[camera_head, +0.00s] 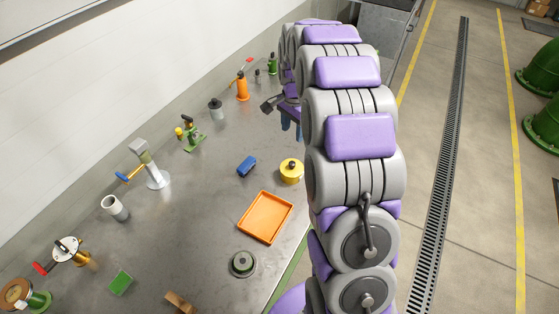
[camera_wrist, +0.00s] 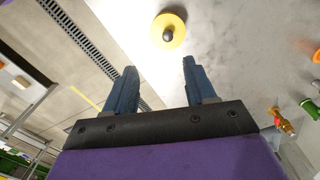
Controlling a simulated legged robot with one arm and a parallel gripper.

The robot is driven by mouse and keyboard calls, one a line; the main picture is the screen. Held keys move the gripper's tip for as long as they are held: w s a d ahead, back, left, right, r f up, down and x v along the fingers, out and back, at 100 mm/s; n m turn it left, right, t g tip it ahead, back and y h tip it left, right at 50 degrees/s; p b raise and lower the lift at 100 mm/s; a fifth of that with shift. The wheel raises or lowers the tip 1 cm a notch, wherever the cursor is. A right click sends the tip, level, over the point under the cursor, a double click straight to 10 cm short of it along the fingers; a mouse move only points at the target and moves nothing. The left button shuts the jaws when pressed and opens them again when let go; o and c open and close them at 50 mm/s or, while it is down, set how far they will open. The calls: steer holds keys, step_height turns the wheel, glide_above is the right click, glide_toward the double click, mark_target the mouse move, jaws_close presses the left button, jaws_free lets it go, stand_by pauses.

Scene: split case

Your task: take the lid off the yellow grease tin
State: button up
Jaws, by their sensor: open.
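The yellow grease tin (camera_head: 291,174) stands upright on the grey bench near its right edge, beside my arm. Its round yellow lid (camera_wrist: 179,40) is on it, with a dark knob (camera_wrist: 168,33) in the middle. In the wrist view the tin is seen from above, beyond the fingertips and roughly between their lines. My gripper (camera_wrist: 159,65) is open and empty, its two blue fingers apart from the tin. In the head view the blue fingers (camera_head: 291,125) show partly beside my arm, farther back along the bench than the tin.
A blue block (camera_head: 246,166) lies left of the tin. An orange tray (camera_head: 286,222) lies in front of it, with a dark round piece (camera_head: 243,264) nearer. Several fixtures, including an orange bottle (camera_head: 242,88) and a grey cup (camera_head: 115,208), line the wall side. Mid-bench is mostly clear.

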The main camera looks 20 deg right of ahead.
steer(key=w, duration=0.2)
steer(key=b, duration=0.2)
glide_above(291, 164)
steer(key=shift+m, duration=0.3)
step_height(291, 164, down, 13)
steer(key=shift+w+a, duration=0.15)
steer(key=shift+d+f, duration=0.3)
steer(key=shift+f, duration=0.25)
step_height(291, 164, down, 4)
steer(key=shift+d+r+b, duration=0.1)
steer(key=shift+b, duration=0.3)
steer(key=shift+f, duration=0.25)
steer(key=shift+a+r, duration=0.1)
steer(key=shift+a, duration=0.2)
steer(key=shift+c, duration=0.4)
